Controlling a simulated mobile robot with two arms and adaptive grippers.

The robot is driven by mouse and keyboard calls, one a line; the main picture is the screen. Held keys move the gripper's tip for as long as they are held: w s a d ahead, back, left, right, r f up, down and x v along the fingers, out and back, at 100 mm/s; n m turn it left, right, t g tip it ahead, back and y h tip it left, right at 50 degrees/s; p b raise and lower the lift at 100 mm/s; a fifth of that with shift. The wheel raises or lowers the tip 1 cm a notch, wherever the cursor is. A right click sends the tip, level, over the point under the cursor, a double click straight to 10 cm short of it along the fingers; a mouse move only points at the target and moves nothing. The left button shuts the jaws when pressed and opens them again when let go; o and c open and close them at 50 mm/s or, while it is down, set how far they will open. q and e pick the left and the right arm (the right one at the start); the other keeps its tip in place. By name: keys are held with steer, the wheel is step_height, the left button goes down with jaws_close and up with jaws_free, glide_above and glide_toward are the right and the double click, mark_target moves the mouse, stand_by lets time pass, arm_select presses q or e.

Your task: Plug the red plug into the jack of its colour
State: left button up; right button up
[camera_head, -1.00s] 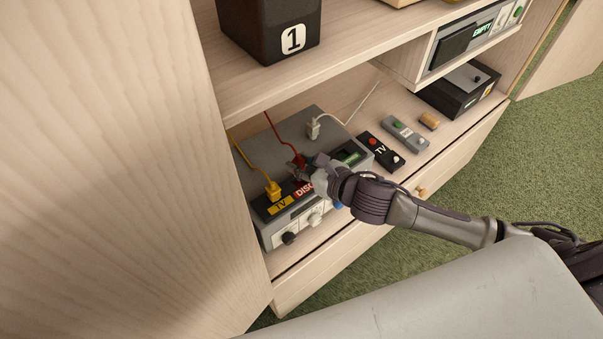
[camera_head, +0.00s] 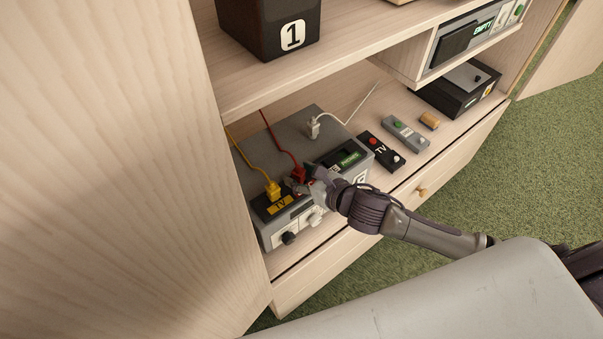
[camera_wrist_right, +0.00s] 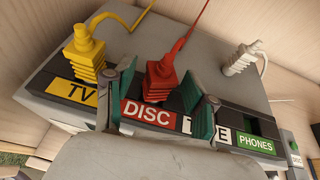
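The red plug (camera_head: 298,173) with its red cable is at the grey box (camera_head: 283,130) on the lower shelf. In the right wrist view the red plug (camera_wrist_right: 161,82) stands upright just behind the red DISC label (camera_wrist_right: 147,113), at that jack. My right gripper (camera_wrist_right: 160,104) has one finger on each side of it, with gaps visible, so it looks open around the plug. In the head view my right gripper (camera_head: 304,183) reaches in from the right and covers the DISC label. The plug's lower end is partly hidden. My left gripper is out of view.
A yellow plug (camera_wrist_right: 86,55) stands at the TV label beside the left finger. A white plug (camera_wrist_right: 242,58) rests behind the green PHONES label (camera_wrist_right: 256,142). Remotes (camera_head: 380,150) lie right of the box. The upper shelf (camera_head: 345,45) overhangs behind it.

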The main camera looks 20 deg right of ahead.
steer(key=shift+r, duration=0.1)
steer(key=shift+s+r, duration=0.15)
steer(key=v, duration=1.1)
steer(key=shift+s+d, duration=0.25)
steer(key=shift+s, duration=0.05)
steer(key=shift+r, duration=0.1)
